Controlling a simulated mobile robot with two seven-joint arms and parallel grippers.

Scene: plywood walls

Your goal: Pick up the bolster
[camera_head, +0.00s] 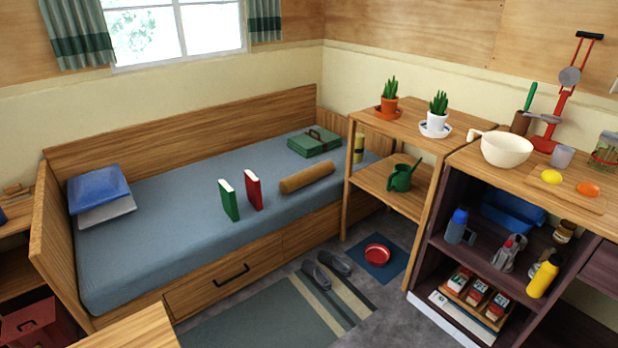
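The bolster (307,177) is a brown-tan cylinder. It lies on its side on the blue mattress (160,245) of the wooden bed, near the front edge and toward the right end. A red book (254,190) stands upright just left of it, and a green book (229,200) stands left of that. Neither of my grippers shows in the head view. Nothing covers the bolster.
A green case (314,142) lies on the bed behind the bolster. A wooden shelf stand (455,118) with potted plants stands at the bed's right end. Slippers (326,270) and a red bowl (377,254) are on the floor. A wooden surface (130,330) juts in at bottom left.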

